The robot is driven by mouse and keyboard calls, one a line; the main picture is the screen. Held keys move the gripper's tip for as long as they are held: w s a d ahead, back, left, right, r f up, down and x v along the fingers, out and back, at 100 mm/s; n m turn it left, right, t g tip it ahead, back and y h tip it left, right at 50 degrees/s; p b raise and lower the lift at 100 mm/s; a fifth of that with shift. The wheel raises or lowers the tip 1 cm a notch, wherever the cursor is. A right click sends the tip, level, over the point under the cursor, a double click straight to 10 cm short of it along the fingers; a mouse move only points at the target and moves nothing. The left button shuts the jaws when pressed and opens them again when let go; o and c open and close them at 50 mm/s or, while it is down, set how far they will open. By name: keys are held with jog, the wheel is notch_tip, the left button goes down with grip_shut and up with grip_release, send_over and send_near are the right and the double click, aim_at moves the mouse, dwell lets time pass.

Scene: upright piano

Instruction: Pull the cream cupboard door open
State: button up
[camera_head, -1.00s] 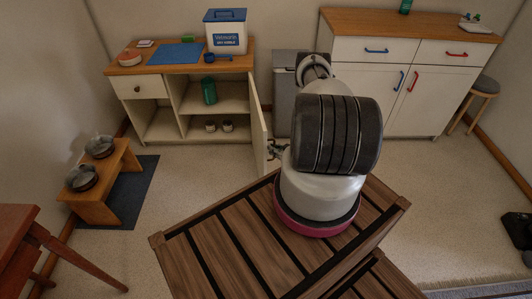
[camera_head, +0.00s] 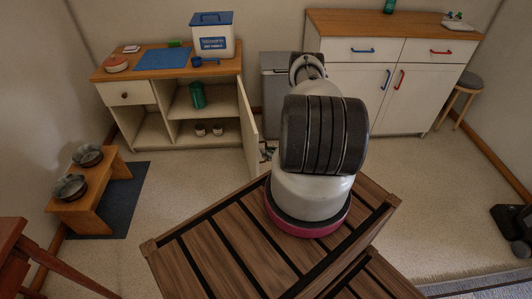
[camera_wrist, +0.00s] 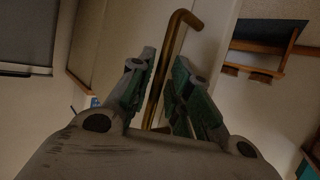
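The cream cupboard door (camera_head: 249,118) stands swung well out from the right side of the low wooden-topped cupboard (camera_head: 132,94). The open shelves inside show. In the wrist view a bent brass bar handle (camera_wrist: 181,22) rises in front of the pale door panel (camera_wrist: 208,45). My gripper (camera_wrist: 165,62) is at this handle, with the bar between its two green-padded fingers. A gap shows beside the bar, so the fingers look open around it rather than clamped. In the head view my gripper (camera_head: 267,151) is small and partly hidden behind my arm, at the door's free edge.
A grey bin-like box (camera_head: 277,85) stands right of the cupboard, behind the door. A white cabinet (camera_head: 402,95) with blue and red handles is further right. A low bench with bowls (camera_head: 83,205) is at left. Carpet is clear before the cupboard.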

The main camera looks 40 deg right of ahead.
jog(key=v, duration=1)
jog(key=shift+s, duration=0.3)
jog(key=shift+d, duration=0.1)
